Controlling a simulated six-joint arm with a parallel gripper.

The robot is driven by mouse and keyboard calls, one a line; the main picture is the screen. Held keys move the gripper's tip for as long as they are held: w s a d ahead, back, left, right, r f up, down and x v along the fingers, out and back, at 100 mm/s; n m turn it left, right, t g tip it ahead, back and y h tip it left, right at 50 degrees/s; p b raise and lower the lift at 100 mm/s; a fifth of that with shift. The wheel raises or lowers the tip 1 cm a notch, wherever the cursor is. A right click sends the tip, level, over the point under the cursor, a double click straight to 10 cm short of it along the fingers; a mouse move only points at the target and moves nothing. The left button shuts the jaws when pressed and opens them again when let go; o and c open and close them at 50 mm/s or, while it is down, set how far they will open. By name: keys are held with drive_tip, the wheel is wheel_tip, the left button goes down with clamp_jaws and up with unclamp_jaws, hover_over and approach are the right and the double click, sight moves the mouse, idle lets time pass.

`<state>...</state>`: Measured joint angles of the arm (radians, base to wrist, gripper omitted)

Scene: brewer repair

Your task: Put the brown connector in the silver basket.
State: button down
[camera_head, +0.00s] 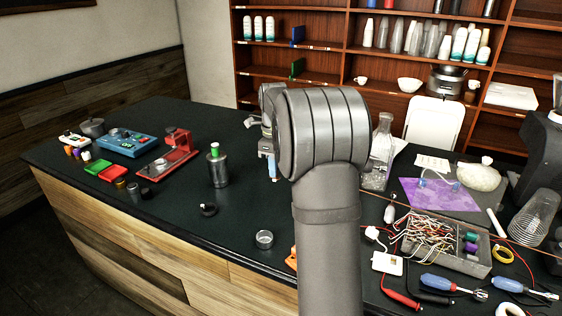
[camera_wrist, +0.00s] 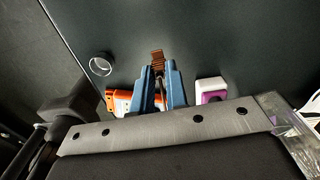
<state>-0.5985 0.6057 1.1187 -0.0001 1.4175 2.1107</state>
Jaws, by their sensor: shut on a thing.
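My gripper (camera_wrist: 158,72) shows in the wrist view with its two blue fingers shut on the ribbed brown connector (camera_wrist: 157,57), which sticks out past the fingertips. In the head view my gripper (camera_head: 271,166) hangs above the dark counter, beside the wrist; the brown connector cannot be made out there. The silver basket (camera_head: 264,239), a small round open cup, stands on the counter near the front edge. It also shows in the wrist view (camera_wrist: 101,66), left of the fingers and apart from the connector. It looks empty.
An orange tool (camera_wrist: 118,101) and a white-and-purple block (camera_wrist: 211,91) lie close to the fingers in the wrist view. A black ring (camera_head: 208,209) and a dark canister (camera_head: 217,171) stand left of the basket. A wire-filled tray (camera_head: 478,268) is at right.

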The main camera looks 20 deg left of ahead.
drive_tip(key=s+d, duration=0.4)
drive_tip(key=s, duration=1)
drive_tip(key=shift+m, duration=0.3)
drive_tip(key=shift+a+f, duration=0.2)
drive_tip(key=shift+f, duration=4.5)
drive_tip(key=c, duration=1.3)
unclamp_jaws()
drive_tip(key=shift+c, duration=0.2)
wheel_tip(320, 180, up, 7)
